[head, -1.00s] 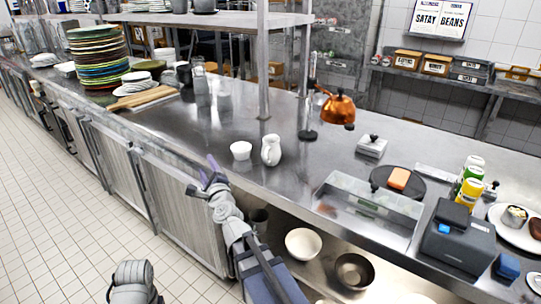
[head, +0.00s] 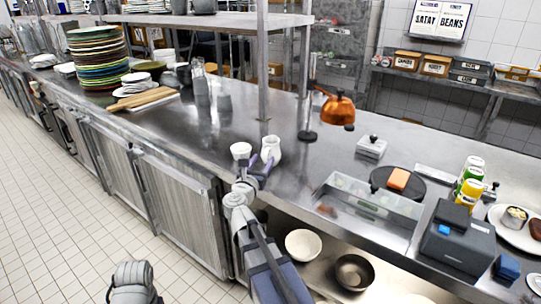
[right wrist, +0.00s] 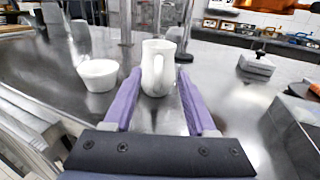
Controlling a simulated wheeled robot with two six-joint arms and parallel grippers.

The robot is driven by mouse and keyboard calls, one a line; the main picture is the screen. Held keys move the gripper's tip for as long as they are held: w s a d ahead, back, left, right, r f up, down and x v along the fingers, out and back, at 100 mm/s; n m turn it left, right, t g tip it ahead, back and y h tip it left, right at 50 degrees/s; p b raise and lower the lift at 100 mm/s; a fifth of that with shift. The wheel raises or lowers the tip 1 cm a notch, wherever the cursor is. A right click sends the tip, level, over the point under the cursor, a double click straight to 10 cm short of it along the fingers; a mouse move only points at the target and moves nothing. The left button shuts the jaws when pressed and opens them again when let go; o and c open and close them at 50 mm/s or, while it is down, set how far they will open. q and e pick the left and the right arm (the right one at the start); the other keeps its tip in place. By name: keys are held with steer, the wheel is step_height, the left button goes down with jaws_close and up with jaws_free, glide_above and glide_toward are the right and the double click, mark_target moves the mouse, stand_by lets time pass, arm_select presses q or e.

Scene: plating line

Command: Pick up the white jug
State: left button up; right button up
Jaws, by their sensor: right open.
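The white jug (head: 271,149) stands upright on the steel counter (head: 215,130), near its front edge. In the right wrist view the jug (right wrist: 158,68) is centred, its handle facing the camera. My right gripper (head: 261,166) is open, with its purple fingers pointing at the jug. In the right wrist view the fingers (right wrist: 158,90) lie to the left and right of the jug's lower body. I cannot tell whether they touch it. My left gripper is not in view; only part of my left arm shows at the bottom of the head view.
A small white bowl (head: 241,151) stands just left of the jug; it also shows in the right wrist view (right wrist: 98,75). A steel post (head: 262,70) rises behind. A glass-sided case (head: 365,205) is to the right. A copper kettle (head: 338,109) stands further back.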

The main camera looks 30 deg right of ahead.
mark_target(265, 154)
steer(key=shift+x, duration=2.6)
steer(key=shift+w+a, duration=0.1)
jaws_close()
